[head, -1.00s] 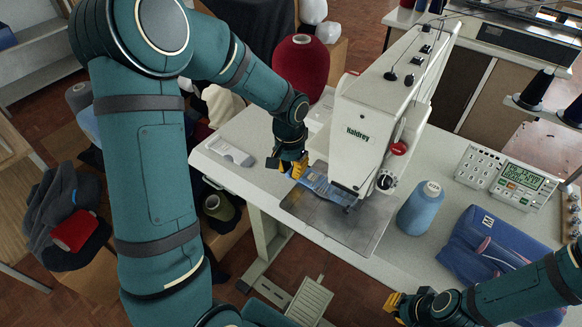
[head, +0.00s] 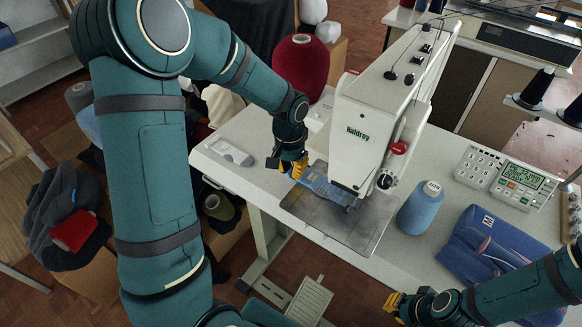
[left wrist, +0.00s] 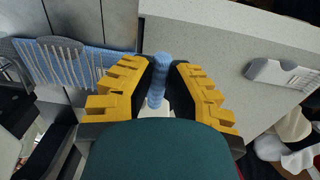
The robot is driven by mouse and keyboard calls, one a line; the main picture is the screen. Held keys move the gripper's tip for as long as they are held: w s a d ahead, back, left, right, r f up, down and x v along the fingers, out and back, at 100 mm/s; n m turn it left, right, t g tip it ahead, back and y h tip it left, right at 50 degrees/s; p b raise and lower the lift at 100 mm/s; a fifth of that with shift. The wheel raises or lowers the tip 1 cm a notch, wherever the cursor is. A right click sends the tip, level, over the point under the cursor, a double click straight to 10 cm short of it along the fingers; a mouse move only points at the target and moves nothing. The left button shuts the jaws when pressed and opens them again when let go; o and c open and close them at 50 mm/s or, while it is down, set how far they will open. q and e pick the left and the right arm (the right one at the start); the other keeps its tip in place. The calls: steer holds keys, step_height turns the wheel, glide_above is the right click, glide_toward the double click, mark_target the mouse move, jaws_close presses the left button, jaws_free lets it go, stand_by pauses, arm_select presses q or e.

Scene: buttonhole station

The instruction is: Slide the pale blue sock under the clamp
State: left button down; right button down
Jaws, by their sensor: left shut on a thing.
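The pale blue sock (head: 322,185) lies on the steel plate of the white sewing machine (head: 372,125), its far part reaching toward the machine head. My left gripper (head: 293,168) is at the sock's left end. In the left wrist view, my left gripper (left wrist: 160,85) is shut on a rolled blue part of the sock (left wrist: 158,75). There the ribbed blue fabric (left wrist: 95,65) spreads to the left, with a grey toothed clamp (left wrist: 58,60) over part of it. How far the sock reaches under the clamp is hard to tell. My right gripper (head: 394,303) is low at the right, apart from the sock.
A pale blue thread cone (head: 420,208) stands right of the machine. A control panel (head: 507,180) and a folded blue pile (head: 490,245) lie further right. A small grey-white device (head: 230,152) lies on the left of the white table (head: 255,190). A red cone (head: 300,68) stands behind.

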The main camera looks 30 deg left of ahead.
arm_select(q)
steer(key=c, duration=0.9)
jaws_free()
steer(key=shift+c, duration=0.2)
steer(key=shift+r, duration=0.1)
step_height(320, 180, up, 12)
steer(key=shift+a, duration=0.2)
